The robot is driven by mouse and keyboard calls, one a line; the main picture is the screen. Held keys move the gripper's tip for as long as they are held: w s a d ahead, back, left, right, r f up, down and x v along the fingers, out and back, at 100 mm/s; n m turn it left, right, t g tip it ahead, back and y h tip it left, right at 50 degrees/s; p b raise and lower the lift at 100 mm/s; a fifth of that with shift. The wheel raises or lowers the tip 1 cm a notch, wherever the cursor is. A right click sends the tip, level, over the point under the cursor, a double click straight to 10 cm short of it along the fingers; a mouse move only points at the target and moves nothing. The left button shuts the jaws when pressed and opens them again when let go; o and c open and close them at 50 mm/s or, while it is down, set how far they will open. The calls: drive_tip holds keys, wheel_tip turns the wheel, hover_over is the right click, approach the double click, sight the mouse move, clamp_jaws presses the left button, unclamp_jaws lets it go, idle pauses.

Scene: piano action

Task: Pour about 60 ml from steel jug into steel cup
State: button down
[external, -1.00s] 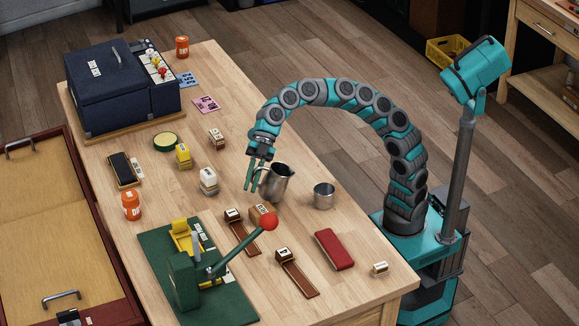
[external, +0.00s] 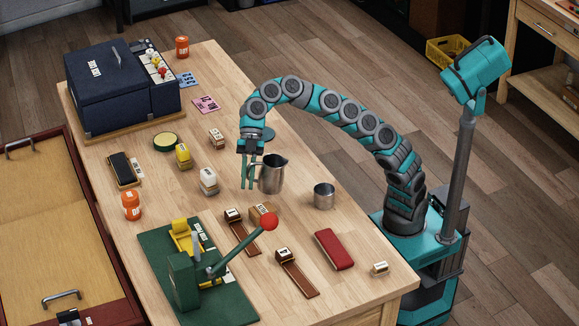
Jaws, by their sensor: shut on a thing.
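The steel jug (external: 272,176) stands upright near the middle of the table, left of the cup. My gripper (external: 249,184) is at the jug's left side, pointing down, and is shut on its handle. The handle is mostly hidden by the fingers. I cannot tell whether the jug's bottom touches the table. The steel cup (external: 324,197) stands upright on the table to the right of the jug, apart from it. The contents of the jug and the cup cannot be made out.
A green press with a red-knobbed lever (external: 269,221) stands in front. A small wooden block (external: 263,213) lies just below the jug. A red case (external: 334,249) lies in front of the cup. The table (external: 300,160) behind the jug is clear.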

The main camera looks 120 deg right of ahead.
sight(270, 181)
drive_tip(key=shift+d+r+g, duration=0.1)
drive_tip(key=shift+r+g, duration=0.2)
drive_tip(key=shift+r, duration=0.05)
drive_tip(key=shift+r, duration=0.1)
drive_tip(key=shift+s+a+n+g+b, duration=0.15)
drive_tip(key=shift+s+a+g+b, duration=0.2)
drive_tip(key=shift+a+g, duration=0.15)
drive_tip(key=shift+s+a+n+g+b, duration=0.15)
drive_tip(key=shift+s+a+g+b, duration=0.1)
drive_tip(key=shift+s+a+g, duration=0.25)
drive_tip(key=shift+w+a+f, duration=0.15)
drive_tip(key=shift+a+f, duration=0.05)
